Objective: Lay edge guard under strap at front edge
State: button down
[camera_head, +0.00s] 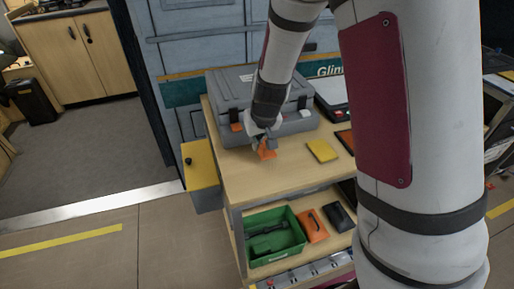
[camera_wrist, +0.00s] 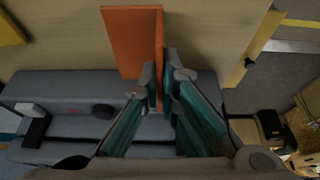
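My gripper (camera_head: 265,143) is low over the wooden worktop, just in front of the grey case. In the wrist view my gripper (camera_wrist: 164,84) has its fingers on both sides of the upright flange of an orange angled piece, which appears to be the edge guard (camera_wrist: 130,42). The guard's broad flange spreads to the left of the fingers. In the head view the orange guard (camera_head: 267,154) shows under the fingertips; I cannot tell whether it touches the worktop. The grey case (camera_head: 228,88) stands behind. I cannot make out a strap.
A yellow flat piece (camera_head: 323,151) lies on the worktop (camera_head: 250,182) to the right. A yellow-lidded box (camera_head: 201,164) hangs at the left side. A green bin (camera_head: 258,216) and an orange case (camera_head: 313,227) sit on the shelf below. The floor at left is clear.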

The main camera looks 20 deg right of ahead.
jog(key=shift+f+b, duration=0.6)
jog(key=shift+f, duration=1.2)
jog(key=shift+f, duration=0.1)
jog(key=c, duration=1.8)
grip_release()
jog(key=p+v, duration=0.4)
jog(key=v, duration=0.8)
jog(key=shift+r, duration=0.25)
